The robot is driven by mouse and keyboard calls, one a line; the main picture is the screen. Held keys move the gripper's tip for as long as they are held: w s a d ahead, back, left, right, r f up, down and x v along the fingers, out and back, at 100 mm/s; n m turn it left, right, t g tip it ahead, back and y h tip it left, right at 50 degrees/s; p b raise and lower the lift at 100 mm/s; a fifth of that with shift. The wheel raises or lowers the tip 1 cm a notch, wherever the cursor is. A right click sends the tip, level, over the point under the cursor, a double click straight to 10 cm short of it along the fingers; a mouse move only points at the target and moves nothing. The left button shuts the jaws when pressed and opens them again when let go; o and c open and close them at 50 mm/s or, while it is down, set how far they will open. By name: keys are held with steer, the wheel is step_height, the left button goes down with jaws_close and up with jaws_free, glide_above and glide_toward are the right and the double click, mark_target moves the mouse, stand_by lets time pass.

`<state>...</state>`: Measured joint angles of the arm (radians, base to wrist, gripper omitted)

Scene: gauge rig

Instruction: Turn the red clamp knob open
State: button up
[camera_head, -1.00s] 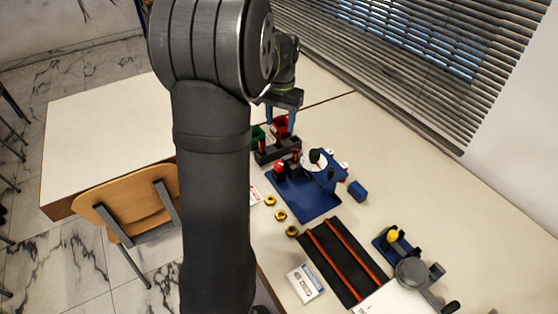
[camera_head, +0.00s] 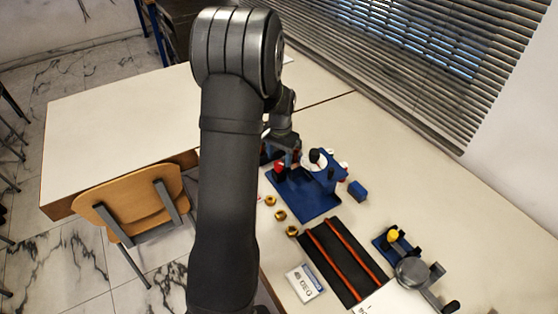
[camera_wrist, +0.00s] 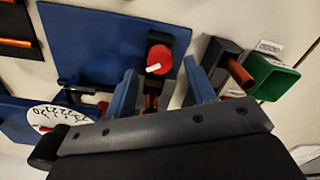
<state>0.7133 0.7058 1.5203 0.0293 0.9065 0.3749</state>
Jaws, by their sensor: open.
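The red clamp knob (camera_wrist: 159,60), with a white mark on its face, sits on a dark post on the blue base plate (camera_wrist: 85,40). In the head view the knob (camera_head: 280,167) shows at the plate's far left, just below my gripper (camera_head: 284,150). In the wrist view my gripper (camera_wrist: 160,70) is open, with one blue finger on each side of the knob. Gaps show between the fingers and the knob; how far the tips stand above it is hard to tell. The white dial gauge (camera_wrist: 60,118) is partly hidden behind my gripper.
A green bin (camera_wrist: 272,78) and a dark holder with an orange rod (camera_wrist: 238,72) stand to the right in the wrist view. Several brass rings (camera_head: 280,215) lie left of the plate in the head view. A black mat with red rails (camera_head: 337,262) lies nearer.

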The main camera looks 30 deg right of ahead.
steer(key=shift+f, duration=1.2)
steer(key=c, duration=1)
steer(key=shift+o, duration=0.2)
steer(key=shift+n, duration=0.4)
steer(key=n, duration=0.4)
steer(key=shift+w+n, duration=0.1)
steer(key=shift+n, duration=0.3)
steer(key=n, duration=0.5)
steer(key=shift+r, duration=0.1)
